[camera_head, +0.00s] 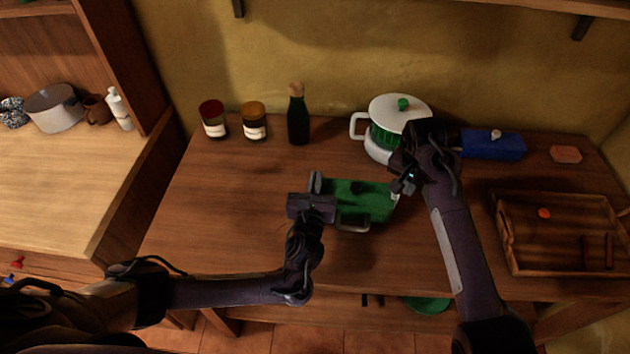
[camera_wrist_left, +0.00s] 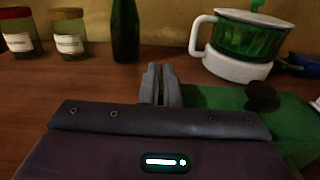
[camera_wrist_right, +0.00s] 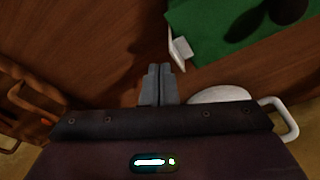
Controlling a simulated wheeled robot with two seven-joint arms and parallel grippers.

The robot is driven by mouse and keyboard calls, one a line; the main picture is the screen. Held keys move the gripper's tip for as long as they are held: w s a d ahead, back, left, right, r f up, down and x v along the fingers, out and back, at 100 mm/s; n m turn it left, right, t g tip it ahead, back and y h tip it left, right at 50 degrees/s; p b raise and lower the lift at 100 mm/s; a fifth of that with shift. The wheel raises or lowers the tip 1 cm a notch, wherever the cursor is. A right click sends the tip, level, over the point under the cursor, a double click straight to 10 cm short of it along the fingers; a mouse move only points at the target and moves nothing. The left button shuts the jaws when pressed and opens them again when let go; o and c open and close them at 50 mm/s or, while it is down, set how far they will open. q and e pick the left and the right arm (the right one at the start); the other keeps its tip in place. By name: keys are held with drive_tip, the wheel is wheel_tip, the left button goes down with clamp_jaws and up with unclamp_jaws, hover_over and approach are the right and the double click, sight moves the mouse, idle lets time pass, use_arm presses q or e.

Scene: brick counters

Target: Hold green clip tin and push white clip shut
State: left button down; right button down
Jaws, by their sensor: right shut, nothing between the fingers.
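The green clip tin (camera_head: 372,197) lies on the table between my grippers, with a grey loop at its front edge and a dark knob on top. It also shows in the left wrist view (camera_wrist_left: 215,97). The white clip (camera_wrist_right: 181,51) stands out from the tin's edge in the right wrist view. My left gripper (camera_head: 315,182) is at the tin's left end, its fingers close together; whether they pinch anything is hidden. My right gripper (camera_head: 402,186) is shut and empty near the tin's right end. In the right wrist view, its fingertips are just short of the clip.
A white-lidded pot (camera_head: 384,150) stands close behind the right gripper. A bottle (camera_head: 298,120) and two jars, one red-lidded (camera_head: 213,122) and one orange-lidded (camera_head: 254,125), stand at the back. A blue box (camera_head: 490,145) and wooden tray (camera_head: 520,265) are right. The table's left is clear.

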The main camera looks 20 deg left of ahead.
use_arm(q)
drive_tip(key=c, duration=1.6)
unclamp_jaws()
use_arm(e)
drive_tip(key=r, duration=0.5)
drive_tip(key=shift+w+d+r, duration=0.1)
drive_tip(key=shift+d+r, duration=0.15)
drive_tip(key=shift+d, duration=0.1)
